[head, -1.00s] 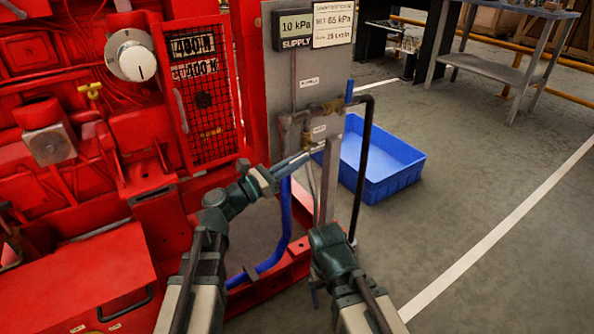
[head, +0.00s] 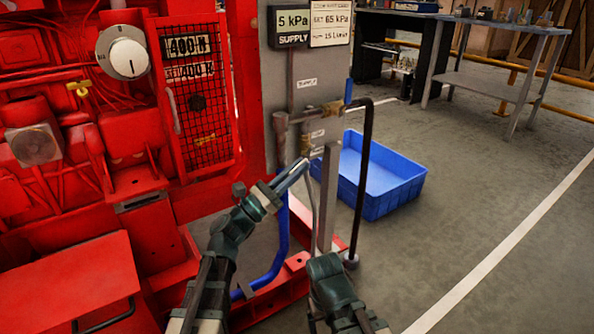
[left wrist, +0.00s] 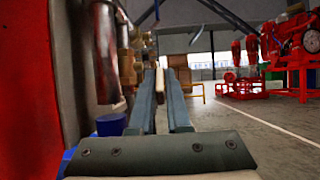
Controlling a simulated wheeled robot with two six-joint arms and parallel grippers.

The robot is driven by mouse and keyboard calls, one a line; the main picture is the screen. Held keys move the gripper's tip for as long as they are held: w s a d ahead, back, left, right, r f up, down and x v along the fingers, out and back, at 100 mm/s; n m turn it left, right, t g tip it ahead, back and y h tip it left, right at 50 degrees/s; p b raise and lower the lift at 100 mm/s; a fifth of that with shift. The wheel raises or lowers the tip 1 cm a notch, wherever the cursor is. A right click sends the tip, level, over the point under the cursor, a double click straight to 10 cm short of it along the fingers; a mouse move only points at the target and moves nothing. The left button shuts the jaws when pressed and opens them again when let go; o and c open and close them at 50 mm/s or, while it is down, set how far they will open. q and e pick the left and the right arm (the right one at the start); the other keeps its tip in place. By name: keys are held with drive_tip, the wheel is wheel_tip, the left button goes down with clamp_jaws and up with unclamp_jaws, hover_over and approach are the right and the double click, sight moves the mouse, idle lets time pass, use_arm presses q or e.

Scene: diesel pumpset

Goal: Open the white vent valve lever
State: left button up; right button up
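The white vent valve lever shows in the left wrist view as a small pale upright piece (left wrist: 159,80) between the tips of my left gripper (left wrist: 160,88). A gap shows between the two fingers, and I cannot make out contact with the lever. In the head view my left gripper (head: 292,178) points up and right, its tips just below brass fittings (head: 305,143) on the grey panel post. The lever itself is not clear there.
A blue-handled valve (head: 348,92) and a dark hose (head: 364,170) are right of the post. A blue crate (head: 395,198) sits behind on the floor. The red pumpset (head: 70,130) fills the left.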

use_arm(q)
drive_tip(key=o, duration=0.3)
drive_tip(key=shift+s+a+f, duration=0.2)
drive_tip(key=shift+a+f, duration=0.05)
drive_tip(key=shift+f, duration=0.05)
drive_tip(key=s+a+b, duration=0.1)
drive_tip(key=s+a, duration=0.7)
drive_tip(key=a, duration=0.3)
drive_tip(key=shift+a+f, duration=0.15)
drive_tip(key=shift+f, duration=0.3)
drive_tip(key=shift+s, duration=0.1)
